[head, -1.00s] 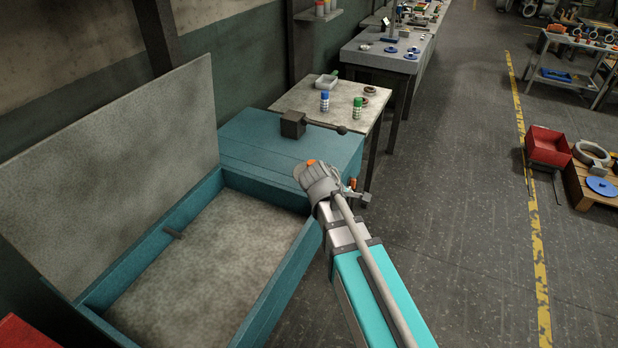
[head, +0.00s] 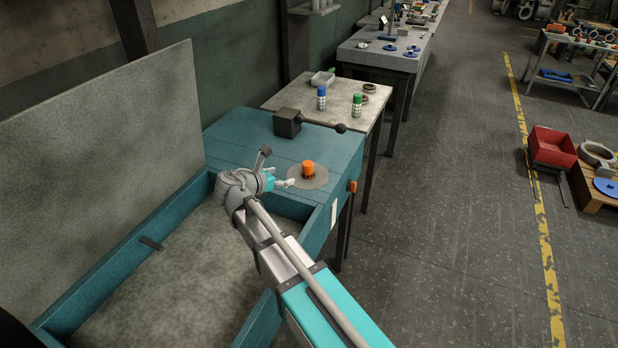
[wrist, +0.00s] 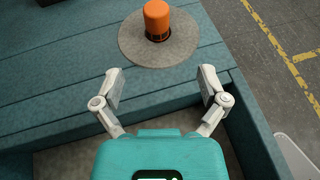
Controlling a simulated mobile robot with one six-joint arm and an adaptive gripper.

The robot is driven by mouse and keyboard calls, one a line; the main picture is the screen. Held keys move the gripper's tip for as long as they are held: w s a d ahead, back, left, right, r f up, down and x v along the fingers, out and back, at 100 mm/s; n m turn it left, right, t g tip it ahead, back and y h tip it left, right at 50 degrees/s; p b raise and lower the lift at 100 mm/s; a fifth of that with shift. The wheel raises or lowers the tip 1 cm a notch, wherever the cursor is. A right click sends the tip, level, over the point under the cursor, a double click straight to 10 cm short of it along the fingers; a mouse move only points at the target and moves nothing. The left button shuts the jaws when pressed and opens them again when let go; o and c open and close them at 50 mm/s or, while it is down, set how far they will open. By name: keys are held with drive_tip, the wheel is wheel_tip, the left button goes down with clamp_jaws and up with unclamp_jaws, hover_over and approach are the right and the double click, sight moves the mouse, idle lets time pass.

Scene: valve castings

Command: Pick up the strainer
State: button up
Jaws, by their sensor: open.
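The strainer appears to be the orange cylinder (head: 308,168) with a dark lower part, upright on a round grey disc (head: 321,180) on the teal bench top. In the wrist view the orange cylinder (wrist: 157,18) is at the top centre, on the disc (wrist: 185,50). My gripper (head: 284,183) is just left of it in the head view, over the near edge of the bench top. In the wrist view my gripper (wrist: 161,76) has its fingers wide apart and nothing between them. The cylinder is beyond the fingertips, apart from them.
The teal bench has an open bin (head: 190,265) with a raised grey lid (head: 100,140). A dark block with a knobbed lever (head: 288,123) stands behind the disc. A side table (head: 335,98) holds blue and green cans. The floor to the right is clear near the bench.

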sight(305, 171)
drive_tip(key=shift+a+f, duration=0.1)
drive_tip(key=shift+a, duration=0.05)
drive_tip(key=shift+w+d+f+b, duration=0.2)
drive_tip(key=shift+w+b, duration=0.1)
drive_tip(key=shift+w, duration=0.05)
drive_tip(key=b+x, duration=0.2)
drive_tip(key=x, duration=0.4)
drive_tip(key=shift+f, duration=0.1)
drive_tip(key=shift+w+d+f+b, duration=0.15)
drive_tip(key=shift+w+d+b, duration=0.2)
drive_tip(key=shift+w, duration=0.1)
drive_tip(key=shift+b+x, duration=0.95)
drive_tip(key=shift+x, duration=1)
drive_tip(key=shift+w+d+f, duration=0.35)
drive_tip(key=shift+w+f, duration=0.05)
drive_tip(key=shift+w, duration=0.05)
